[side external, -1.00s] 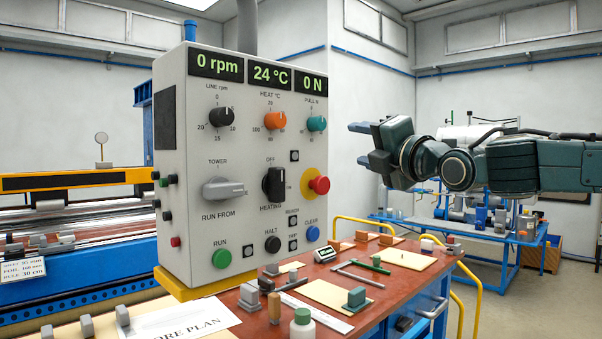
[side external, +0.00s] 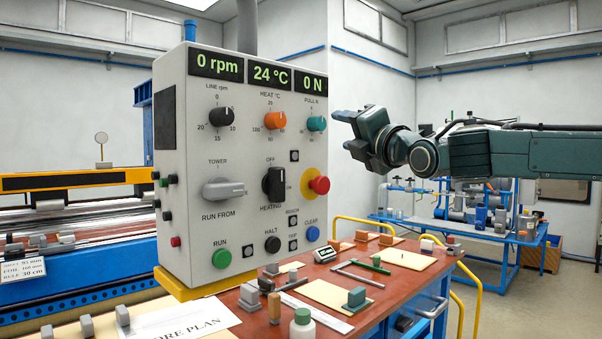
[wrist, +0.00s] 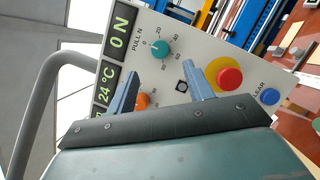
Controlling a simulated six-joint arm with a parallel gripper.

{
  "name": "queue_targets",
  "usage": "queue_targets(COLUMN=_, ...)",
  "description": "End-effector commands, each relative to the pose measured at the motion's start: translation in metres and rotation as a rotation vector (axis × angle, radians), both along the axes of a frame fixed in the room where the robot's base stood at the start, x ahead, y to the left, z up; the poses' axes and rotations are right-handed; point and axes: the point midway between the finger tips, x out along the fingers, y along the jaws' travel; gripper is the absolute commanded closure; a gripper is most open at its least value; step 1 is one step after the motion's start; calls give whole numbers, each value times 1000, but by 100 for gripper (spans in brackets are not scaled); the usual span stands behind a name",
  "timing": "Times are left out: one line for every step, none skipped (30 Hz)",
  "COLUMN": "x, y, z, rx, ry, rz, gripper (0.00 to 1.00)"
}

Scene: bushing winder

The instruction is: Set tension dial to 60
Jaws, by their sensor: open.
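The tension dial is the teal PULL N knob (side external: 316,124) at the upper right of the grey control panel (side external: 236,140). The display above it (side external: 311,83) reads 0 N. In the wrist view the teal knob (wrist: 160,49) is just beyond the space between my fingers, with its printed scale around it. My gripper (side external: 340,131) is open and empty, to the right of the panel and apart from the knob. In the wrist view both fingers of my gripper (wrist: 161,72) reach toward the panel face.
The orange HEAT knob (side external: 275,120) is to the left. A red-topped bench (side external: 345,275) with tools stands below.

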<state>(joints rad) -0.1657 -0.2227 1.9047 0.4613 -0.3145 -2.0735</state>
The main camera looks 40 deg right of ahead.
Motion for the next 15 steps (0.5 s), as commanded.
queue_targets(x=7, y=-3, z=1, rx=-1, ry=1, rz=-4, gripper=48)
queue_targets(x=11, y=-5, z=2, rx=0, ry=2, rz=-3, gripper=48)
queue_targets(x=16, y=-6, z=2, rx=-1, ry=2, rz=-3, gripper=48)
queue_targets(x=20, y=-7, z=4, rx=0, ry=2, rz=-3, gripper=48)
queue_targets(x=23, y=-8, z=4, rx=0, ry=2, rz=-3, gripper=48)
queue_targets(x=28, y=-9, z=5, rx=0, ry=2, rz=-3, gripper=48)
queue_targets(x=32, y=-10, z=6, rx=0, ry=2, rz=-3, gripper=48)
queue_targets(x=36, y=-12, z=7, rx=0, ry=2, rz=-3, gripper=48)
queue_targets(x=41, y=-13, z=8, rx=0, ry=2, rz=-3, gripper=48)
queue_targets(x=44, y=-14, z=9, rx=0, ry=2, rz=-3, gripper=48)
queue_targets(x=48, y=-15, z=10, rx=1, ry=1, rz=-2, gripper=48)
queue_targets(x=53, y=-16, z=11, rx=1, ry=2, rz=-2, gripper=48)
queue_targets(x=56, y=-17, z=12, rx=1, ry=1, rz=-2, gripper=48)
queue_targets(x=59, y=-19, z=13, rx=1, ry=0, rz=-3, gripper=48)
queue_targets(x=64, y=-20, z=13, rx=1, ry=1, rz=-2, gripper=48)
